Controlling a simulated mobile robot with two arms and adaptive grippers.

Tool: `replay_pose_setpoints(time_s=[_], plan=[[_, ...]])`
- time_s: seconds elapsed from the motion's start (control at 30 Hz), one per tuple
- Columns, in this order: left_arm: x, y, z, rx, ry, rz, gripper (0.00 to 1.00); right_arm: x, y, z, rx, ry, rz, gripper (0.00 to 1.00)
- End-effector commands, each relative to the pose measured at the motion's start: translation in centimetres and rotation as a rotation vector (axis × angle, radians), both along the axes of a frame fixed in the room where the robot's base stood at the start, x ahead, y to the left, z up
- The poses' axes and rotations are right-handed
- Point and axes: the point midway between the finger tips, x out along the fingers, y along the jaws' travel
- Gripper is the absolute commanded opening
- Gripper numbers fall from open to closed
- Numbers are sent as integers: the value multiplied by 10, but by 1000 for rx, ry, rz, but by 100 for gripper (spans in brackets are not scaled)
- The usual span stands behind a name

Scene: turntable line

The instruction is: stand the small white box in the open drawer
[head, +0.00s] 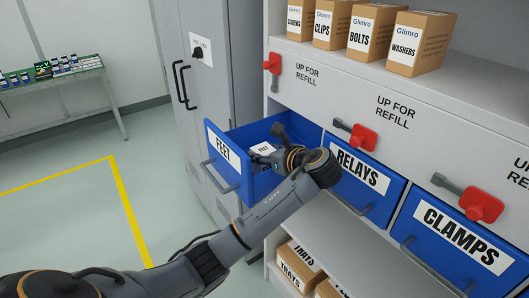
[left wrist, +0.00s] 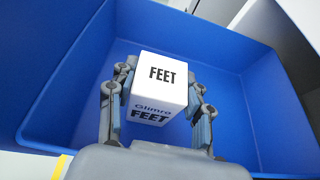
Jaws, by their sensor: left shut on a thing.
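The small white box (left wrist: 160,88), printed FEET, is between the two fingers of my left gripper (left wrist: 158,108) in the left wrist view. The gripper is shut on its sides. In the head view the box (head: 262,148) shows partly behind my left gripper (head: 268,152), within the open blue drawer (head: 225,158) labelled FEET. The drawer's blue inside (left wrist: 235,60) surrounds the box in the left wrist view. I cannot tell whether the box touches the drawer floor. My right gripper is not in view.
Closed blue drawers RELAYS (head: 365,180) and CLAMPS (head: 455,240) are to the right. Red levers (head: 362,137) stick out above them. Brown boxes (head: 375,30) stand on the top shelf, others (head: 297,262) below. A grey locker (head: 205,90) is left of the open drawer.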

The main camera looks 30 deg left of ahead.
Motion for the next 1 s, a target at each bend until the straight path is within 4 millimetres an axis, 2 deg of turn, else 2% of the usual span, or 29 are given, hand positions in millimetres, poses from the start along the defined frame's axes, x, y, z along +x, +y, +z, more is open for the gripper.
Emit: replay_pose_setpoints(time_s=[0.2, 0.23, 0.33, 0.7, 0.87, 1.0], plan=[[0, 0, 0, 0, 1, 0, 14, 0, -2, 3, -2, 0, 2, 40], [0, 0, -2, 0, 1, 0, 54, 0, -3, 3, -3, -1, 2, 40], [0, 0, -2, 0, 1, 0, 73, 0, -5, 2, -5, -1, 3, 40], [0, 0, 0, -1, -2, 0, 73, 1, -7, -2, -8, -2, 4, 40], [-7, -20, 9, -2, -2, -3, 73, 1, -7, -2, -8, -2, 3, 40], [-18, -47, 21, -3, -3, -4, 73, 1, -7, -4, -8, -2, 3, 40]])
